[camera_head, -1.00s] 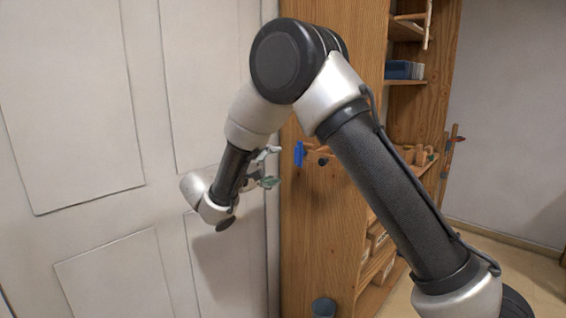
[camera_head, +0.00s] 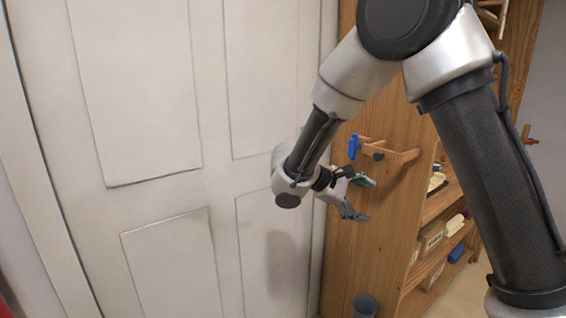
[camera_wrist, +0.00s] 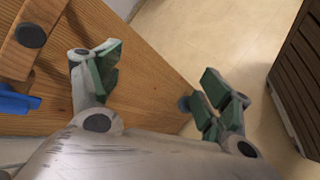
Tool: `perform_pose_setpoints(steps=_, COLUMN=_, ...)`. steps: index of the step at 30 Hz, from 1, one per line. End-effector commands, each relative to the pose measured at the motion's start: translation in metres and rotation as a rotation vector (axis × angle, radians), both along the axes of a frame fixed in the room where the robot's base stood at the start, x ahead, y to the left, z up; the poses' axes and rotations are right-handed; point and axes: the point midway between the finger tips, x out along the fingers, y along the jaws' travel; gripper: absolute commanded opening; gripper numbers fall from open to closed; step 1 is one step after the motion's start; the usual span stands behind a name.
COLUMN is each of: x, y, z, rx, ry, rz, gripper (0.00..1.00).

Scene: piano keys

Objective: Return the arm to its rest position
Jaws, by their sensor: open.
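My gripper (camera_head: 362,198) is open and empty in the head view, in front of the side of the wooden shelf and beside the white door. Its fingers point right, a little below a wooden peg rack. In the wrist view my gripper (camera_wrist: 155,85) shows two spread fingers with green pads, and nothing is between them. My arm is bent, with its elbow at the top of the head view and its forearm hanging down toward the gripper.
The white panelled door (camera_head: 150,170) fills the left. The wooden shelf (camera_head: 385,240) carries a peg rack (camera_head: 395,155) with a blue clip (camera_head: 353,147). A grey bucket (camera_head: 364,306) stands below. In the wrist view, a dark slatted unit (camera_wrist: 300,75) is at the right, with open floor (camera_wrist: 205,35) between.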

Motion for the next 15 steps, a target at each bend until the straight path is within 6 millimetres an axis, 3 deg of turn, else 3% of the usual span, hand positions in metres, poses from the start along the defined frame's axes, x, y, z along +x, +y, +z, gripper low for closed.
perform_pose_setpoints(steps=6, x=-0.084, y=-0.057, z=0.015, rx=0.352, ry=0.12, rz=-0.192, gripper=0.79)
perform_pose_setpoints(steps=11, x=-0.147, y=-0.083, z=0.031, rx=0.672, ry=0.078, rz=-0.322, gripper=0.79)
perform_pose_setpoints(steps=15, x=-0.191, y=-0.096, z=0.048, rx=0.917, ry=-0.055, rz=-0.419, gripper=0.79)
